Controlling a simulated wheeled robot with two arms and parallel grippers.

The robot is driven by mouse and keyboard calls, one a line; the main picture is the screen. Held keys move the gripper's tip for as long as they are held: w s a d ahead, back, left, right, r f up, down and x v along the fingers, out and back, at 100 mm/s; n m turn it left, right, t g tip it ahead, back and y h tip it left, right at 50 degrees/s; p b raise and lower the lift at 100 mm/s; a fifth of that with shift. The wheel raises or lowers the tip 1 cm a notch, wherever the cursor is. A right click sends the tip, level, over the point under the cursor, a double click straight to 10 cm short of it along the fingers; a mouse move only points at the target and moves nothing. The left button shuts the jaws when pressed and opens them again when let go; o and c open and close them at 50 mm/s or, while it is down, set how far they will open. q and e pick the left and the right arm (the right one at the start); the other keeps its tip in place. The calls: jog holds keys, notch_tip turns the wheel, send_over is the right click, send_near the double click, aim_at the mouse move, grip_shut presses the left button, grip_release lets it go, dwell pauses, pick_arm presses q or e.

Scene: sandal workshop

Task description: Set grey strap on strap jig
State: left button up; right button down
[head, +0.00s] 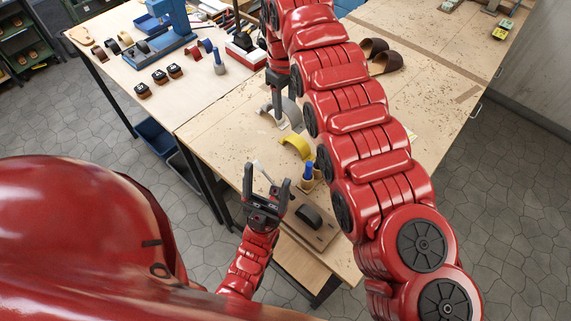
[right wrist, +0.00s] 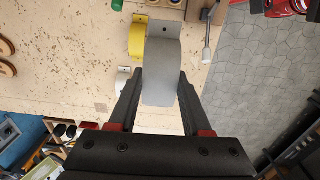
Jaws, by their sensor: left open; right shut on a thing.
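The grey strap (right wrist: 162,72) is a curved band between the fingers of my right gripper (right wrist: 160,85) in the right wrist view. In the head view the strap (head: 293,112) shows under the right gripper (head: 278,92), low over the table, partly hidden by my arm; I cannot tell whether it touches the table. A wooden board with a dark rounded block, seemingly the strap jig (head: 309,217), lies at the table's near edge. My left gripper (head: 266,190) is open and empty, just left of that board.
A yellow strap (head: 296,146) lies beside the grey one, nearer the jig. A blue-handled tool (head: 308,170) stands in a wooden holder near the jig. Brown sandals (head: 380,54) lie farther back. The left table (head: 130,80) holds straps, small dark pieces and a blue press.

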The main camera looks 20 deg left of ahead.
notch_tip(320, 180, down, 18)
jog(key=b, duration=0.5)
jog(key=shift+w+r, duration=0.15)
jog(key=shift+r, duration=0.05)
notch_tip(320, 180, down, 4)
jog(key=shift+r+b, duration=0.25)
jog(key=shift+b, duration=0.65)
jog(key=shift+f, duration=0.1)
